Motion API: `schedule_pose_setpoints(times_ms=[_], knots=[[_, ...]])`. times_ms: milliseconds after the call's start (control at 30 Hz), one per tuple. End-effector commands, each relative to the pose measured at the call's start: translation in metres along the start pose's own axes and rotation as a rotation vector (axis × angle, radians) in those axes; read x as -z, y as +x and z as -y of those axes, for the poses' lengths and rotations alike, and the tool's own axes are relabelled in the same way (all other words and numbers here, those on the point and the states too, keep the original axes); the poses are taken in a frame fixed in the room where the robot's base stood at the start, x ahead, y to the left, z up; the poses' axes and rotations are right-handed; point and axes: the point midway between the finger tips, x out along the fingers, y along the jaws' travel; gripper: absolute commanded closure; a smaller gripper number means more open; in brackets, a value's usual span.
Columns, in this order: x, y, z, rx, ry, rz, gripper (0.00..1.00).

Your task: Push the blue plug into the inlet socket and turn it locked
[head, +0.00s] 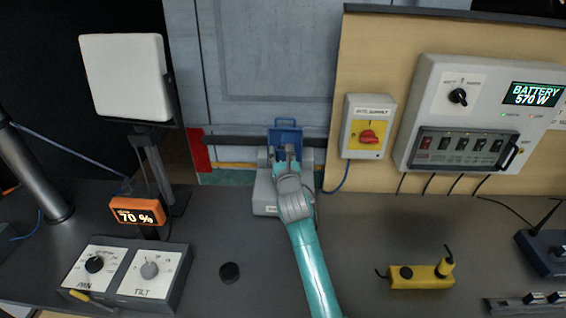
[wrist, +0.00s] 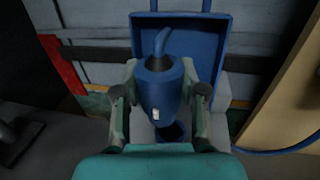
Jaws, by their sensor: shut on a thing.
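My gripper (wrist: 162,100) is shut on the blue plug (wrist: 158,82), with one finger on each side of its body. The plug has a dark collar and a blue cable bending up from its top, and a small white mark on its front. Below the plug, the dark round opening of the blue inlet socket (wrist: 174,132) shows partly; the plug hides the rest. I cannot tell whether the plug touches the socket. The raised blue inlet lid (wrist: 207,42) stands behind the plug. In the head view, the lid (head: 286,130) sits on the grey inlet box (head: 264,192), and my gripper (head: 288,160) covers the plug.
A grey box with a red rotary switch (head: 368,137) and a battery panel (head: 470,115) are on the wooden board at right. A yellow device (head: 420,275) lies on the desk. Pan and tilt dials (head: 125,276) stand at left. The desk around my arm is mostly clear.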

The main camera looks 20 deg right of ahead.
Motion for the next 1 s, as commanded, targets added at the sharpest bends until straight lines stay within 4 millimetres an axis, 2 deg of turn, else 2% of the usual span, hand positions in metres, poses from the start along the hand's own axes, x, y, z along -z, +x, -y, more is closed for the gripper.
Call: schedule_pose_setpoints(times_ms=[667, 1000], knots=[[-0.004, 0.006, 0.0, 0.0, 0.0, 0.001, 0.98], [0.019, 0.006, 0.0, 0.0, -0.001, -0.001, 0.98]])
